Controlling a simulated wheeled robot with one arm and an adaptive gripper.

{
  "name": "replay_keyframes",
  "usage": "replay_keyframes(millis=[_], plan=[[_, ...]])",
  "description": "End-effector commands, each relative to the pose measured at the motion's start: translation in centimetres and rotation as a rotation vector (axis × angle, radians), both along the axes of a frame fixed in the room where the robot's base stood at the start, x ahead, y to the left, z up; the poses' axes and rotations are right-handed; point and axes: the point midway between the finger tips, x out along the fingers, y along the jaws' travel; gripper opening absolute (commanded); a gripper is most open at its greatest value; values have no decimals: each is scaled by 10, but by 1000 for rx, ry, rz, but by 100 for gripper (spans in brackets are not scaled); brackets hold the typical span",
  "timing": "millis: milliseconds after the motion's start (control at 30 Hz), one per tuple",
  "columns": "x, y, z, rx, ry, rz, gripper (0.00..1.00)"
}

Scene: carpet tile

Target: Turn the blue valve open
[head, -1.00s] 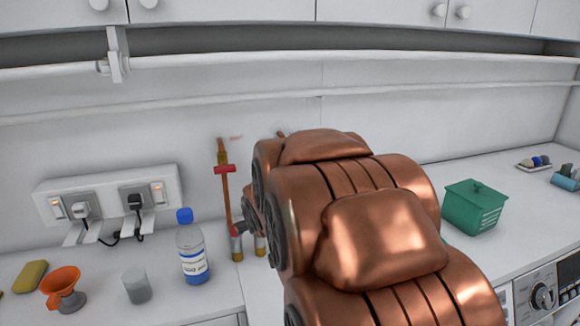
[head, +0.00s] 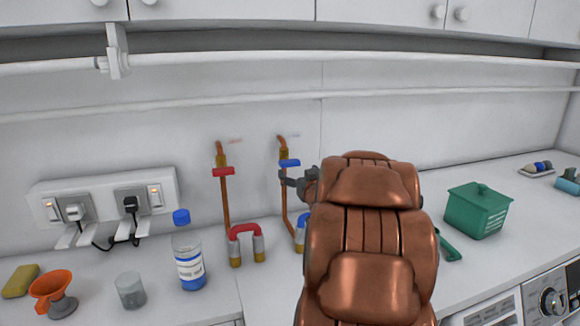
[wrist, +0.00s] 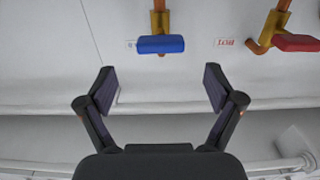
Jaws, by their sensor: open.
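The blue valve (head: 290,162) has a short blue handle, lying level across its brass body on a copper pipe on the back wall. It also shows in the wrist view (wrist: 160,44), top centre, level across the pipe. My gripper (wrist: 158,80) is open and empty there, its two fingers spread wide, with the blue handle beyond the tips and in line with the gap. In the head view my gripper (head: 286,178) is just below and beside the blue handle, partly hidden by my copper arm. I cannot tell there whether it touches.
A red valve (head: 223,171) is on the pipe to the left, with a red hose loop (head: 245,229) below. A bottle (head: 189,262), a cup (head: 130,290) and an orange funnel (head: 52,287) stand left. A green box (head: 477,212) is right. A wall rail (head: 220,60) runs above.

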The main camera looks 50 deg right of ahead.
Motion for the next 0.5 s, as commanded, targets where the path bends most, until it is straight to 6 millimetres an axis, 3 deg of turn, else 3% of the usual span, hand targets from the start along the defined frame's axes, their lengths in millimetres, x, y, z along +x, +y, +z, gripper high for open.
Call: replay_keyframes(millis=[500], plan=[[46, -24, 1, 0, 1, 3, 92]])
